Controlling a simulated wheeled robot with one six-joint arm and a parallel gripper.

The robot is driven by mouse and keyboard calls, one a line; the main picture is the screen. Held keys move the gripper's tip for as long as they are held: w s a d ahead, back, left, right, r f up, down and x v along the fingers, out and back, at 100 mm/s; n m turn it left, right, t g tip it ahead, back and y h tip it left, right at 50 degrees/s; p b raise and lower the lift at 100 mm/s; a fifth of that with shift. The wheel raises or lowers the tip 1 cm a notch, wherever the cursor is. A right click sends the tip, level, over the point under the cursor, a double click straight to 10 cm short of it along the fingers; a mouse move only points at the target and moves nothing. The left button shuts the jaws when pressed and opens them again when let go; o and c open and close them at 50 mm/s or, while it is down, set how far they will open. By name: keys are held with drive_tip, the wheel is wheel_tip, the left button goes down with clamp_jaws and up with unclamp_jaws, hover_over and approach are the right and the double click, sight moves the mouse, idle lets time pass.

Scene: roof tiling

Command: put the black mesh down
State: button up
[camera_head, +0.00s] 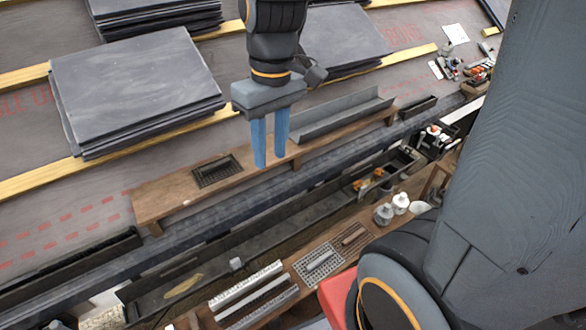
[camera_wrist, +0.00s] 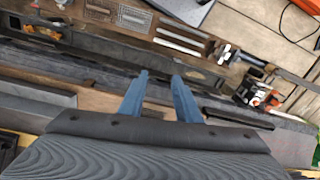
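The black mesh (camera_head: 216,170) is a small dark grid-like piece. It lies flat on the brown wooden plank (camera_head: 165,198) in the head view, towards the plank's left part. My gripper (camera_head: 270,164) points down over the plank, to the right of the mesh and apart from it. Its two blue fingers stand apart with nothing visible between them. The wrist view shows the same gap between the fingers (camera_wrist: 160,76). I cannot make out the mesh in the wrist view.
A grey metal channel (camera_head: 340,116) lies on the plank to the right of my gripper. Stacked dark slates (camera_head: 138,80) rest on the roof behind. A dark gutter trough (camera_head: 215,262) runs in front, with a perforated tray (camera_head: 302,270) below. The plank between mesh and channel looks clear.

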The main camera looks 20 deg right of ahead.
drive_tip(key=s+d+m, duration=0.2)
drive_tip(key=s+m, duration=0.1)
drive_tip(key=s, duration=0.4)
drive_tip(key=shift+f+m, duration=0.3)
drive_tip(key=shift+f, duration=0.05)
wheel_tip(320, 180, up, 6)
drive_tip(key=s+d+p, duration=0.1)
drive_tip(key=d+p, duration=0.2)
drive_tip(key=p, duration=0.8)
drive_tip(key=shift+m+h+p, duration=0.3)
drive_tip(key=shift+h+p, duration=0.05)
drive_tip(key=shift+h, duration=0.05)
drive_tip(key=shift+s, duration=0.1)
